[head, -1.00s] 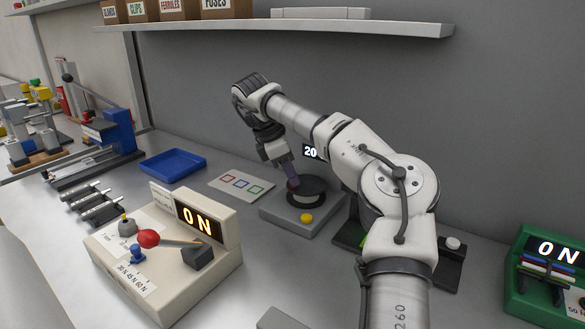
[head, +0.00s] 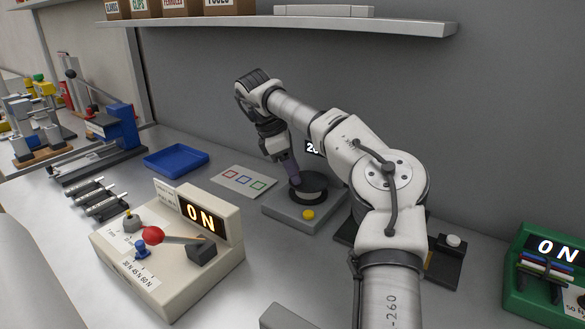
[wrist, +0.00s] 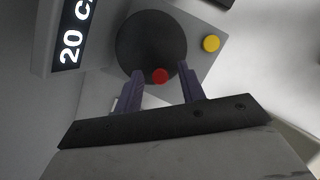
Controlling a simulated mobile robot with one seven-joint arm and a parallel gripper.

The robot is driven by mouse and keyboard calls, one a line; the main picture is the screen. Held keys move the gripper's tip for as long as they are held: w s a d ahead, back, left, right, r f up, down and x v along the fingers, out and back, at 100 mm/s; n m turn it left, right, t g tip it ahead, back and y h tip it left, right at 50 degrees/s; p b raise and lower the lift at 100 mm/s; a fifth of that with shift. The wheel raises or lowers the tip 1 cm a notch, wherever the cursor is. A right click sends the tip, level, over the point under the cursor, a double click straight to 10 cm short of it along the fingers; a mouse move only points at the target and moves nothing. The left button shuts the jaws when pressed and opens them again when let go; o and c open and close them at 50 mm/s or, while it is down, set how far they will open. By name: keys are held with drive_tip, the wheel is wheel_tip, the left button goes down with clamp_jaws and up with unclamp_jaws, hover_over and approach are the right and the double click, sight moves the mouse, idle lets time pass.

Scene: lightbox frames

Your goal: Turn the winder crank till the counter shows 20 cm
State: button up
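The winder is a grey box (head: 288,209) with a dark round disc (head: 312,184) on top; the disc shows in the wrist view (wrist: 150,42). The small red crank knob (wrist: 160,76) is at the disc's near edge in the wrist view. The counter (wrist: 73,38) reads "20 c" there, its end cut off; in the head view the counter (head: 312,148) is partly hidden by my arm. My gripper (wrist: 159,70) is open, its two purple fingers on either side of the knob with gaps to it. In the head view my gripper (head: 295,183) is over the disc's left side.
A yellow button (head: 308,214) sits on the winder's front. A card with coloured squares (head: 237,181) and a blue tray (head: 176,160) lie to the left. A beige box with a red-knobbed lever (head: 170,265) stands in front. A green device (head: 520,285) stands at right.

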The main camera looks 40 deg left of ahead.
drive_tip(key=p+v, duration=0.3)
drive_tip(key=v, duration=1.1)
drive_tip(key=shift+f, duration=0.15)
